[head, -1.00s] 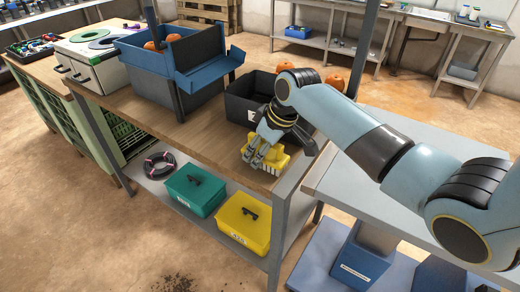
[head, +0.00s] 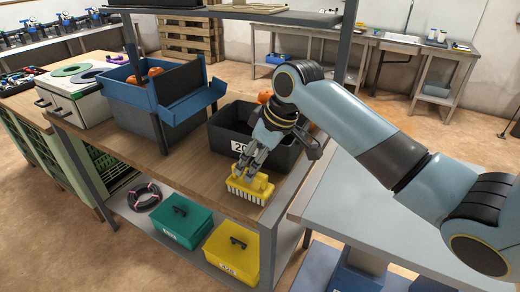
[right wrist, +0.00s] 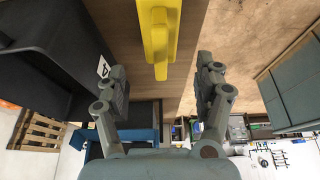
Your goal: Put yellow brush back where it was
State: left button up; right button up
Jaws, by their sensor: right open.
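My right gripper (head: 252,172) is just behind and above the brush in the head view. My left gripper is in neither view.
A black bin (head: 228,130) with a number label stands right behind the brush. A blue bin (head: 140,112) with orange items stands farther left. A teal box (head: 183,221) and a yellow box (head: 231,251) sit on the lower shelf. The bench top (head: 180,170) left of the brush is clear.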

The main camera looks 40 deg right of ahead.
jog(key=shift+v, duration=1.8)
jog(key=shift+s+a+f, duration=0.2)
jog(key=shift+s, duration=0.1)
jog(key=s+a+m+h, duration=0.1)
jog(key=s+a+m, duration=0.1)
jog(key=s, duration=0.9)
jog(key=s+a+m+h, duration=0.1)
jog(key=s+a+h, duration=0.1)
jog(key=s, duration=0.9)
notch_tip(320, 180, down, 32)
jog(key=s+d+m+g+b, duration=0.1)
jog(key=s+d+g+b, duration=0.15)
jog(key=b, duration=0.45)
jog(key=s+f+b, duration=0.3)
jog(key=s+f, duration=0.6)
jog(key=f, duration=0.2)
jog(key=s+d+f+b, duration=0.1)
jog(key=s+f+b, duration=0.1)
jog(key=s+f, duration=0.7)
notch_tip(320, 180, down, 4)
jog(key=shift+s+r+g+b, duration=0.2)
jog(key=shift+s+g+b, duration=0.1)
jog(key=shift+g+b, duration=0.1)
